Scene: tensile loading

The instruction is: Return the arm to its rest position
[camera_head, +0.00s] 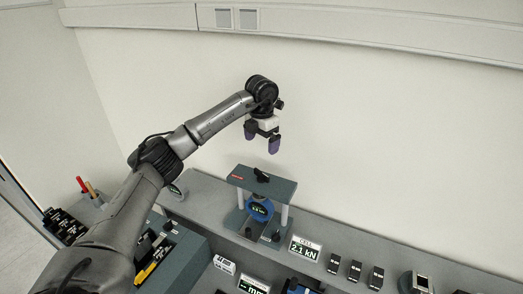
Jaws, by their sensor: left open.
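My left arm comes in from the lower left and reaches up toward the wall. My left gripper (262,145) is open and empty, with its purple fingertips pointing down. It hangs in the air above and behind the blue-grey test frame (263,185) on the bench. The frame has a dark top plate, light side columns and a blue round part (261,209) in its middle. My right gripper does not show.
A display (305,248) reading 2.1 kN stands right of the frame. Several small black blocks (354,270) stand further right on the grey bench. Pens in a holder (88,190) and black items are at the left. The wall rises close behind the bench.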

